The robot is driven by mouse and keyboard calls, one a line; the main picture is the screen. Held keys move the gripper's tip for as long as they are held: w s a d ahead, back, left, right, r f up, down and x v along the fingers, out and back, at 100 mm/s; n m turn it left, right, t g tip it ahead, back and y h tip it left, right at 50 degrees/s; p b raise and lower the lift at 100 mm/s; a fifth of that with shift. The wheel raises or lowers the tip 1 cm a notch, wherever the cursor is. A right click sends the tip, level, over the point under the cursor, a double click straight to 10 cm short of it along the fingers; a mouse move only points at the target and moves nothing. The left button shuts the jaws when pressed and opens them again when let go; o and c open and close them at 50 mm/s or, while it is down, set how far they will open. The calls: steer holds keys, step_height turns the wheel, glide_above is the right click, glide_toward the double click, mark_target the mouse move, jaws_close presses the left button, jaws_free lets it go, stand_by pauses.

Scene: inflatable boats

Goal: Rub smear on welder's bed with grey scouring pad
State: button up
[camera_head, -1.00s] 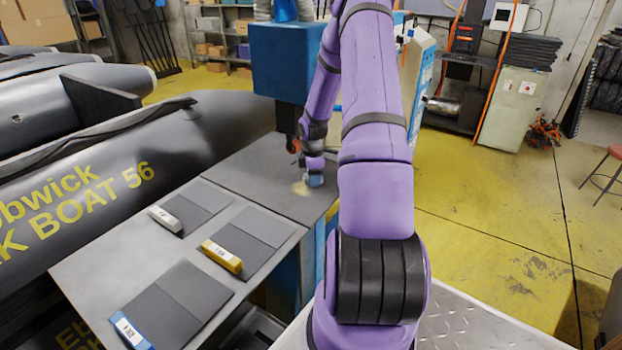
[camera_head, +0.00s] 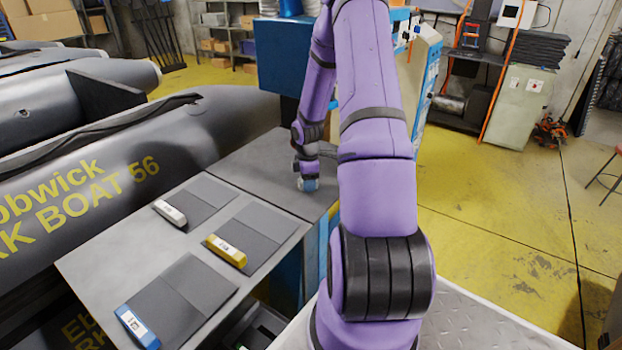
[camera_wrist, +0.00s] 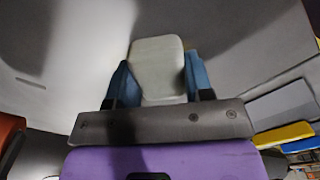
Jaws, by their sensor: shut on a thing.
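My gripper (camera_head: 307,184) is at the far end of the worktop, low over the dark welder's bed (camera_head: 262,175). In the wrist view its blue fingers (camera_wrist: 158,85) are shut on a pale grey block, which I take for the grey scouring pad (camera_wrist: 157,65). The pad seems to be at the bed's surface, but I cannot tell whether it touches. No tan smear shows on the bed now; the gripper may hide part of that spot.
Dark sheets with a grey bar (camera_head: 170,213), a yellow bar (camera_head: 226,251) and a blue bar (camera_head: 136,327) lie on the near worktop. A blue machine housing (camera_head: 287,55) stands behind the bed. A dark inflatable boat (camera_head: 120,150) lies along the left.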

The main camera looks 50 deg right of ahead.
steer(key=shift+s+a, duration=0.15)
steer(key=shift+a, duration=1.05)
steer(key=shift+w, duration=0.7)
steer(key=shift+w+d, duration=0.15)
steer(key=shift+d, duration=1.8)
steer(key=shift+w+d, duration=0.15)
steer(key=shift+d, duration=1.75)
steer(key=shift+f, duration=0.1)
steer(key=shift+a, duration=0.1)
steer(key=shift+s+a, duration=0.1)
steer(key=shift+a, duration=0.75)
steer(key=shift+s+a+r, duration=0.1)
steer(key=shift+a, duration=1.35)
steer(key=shift+s+a+r, duration=0.1)
steer(key=shift+a, duration=1.35)
steer(key=shift+r, duration=0.15)
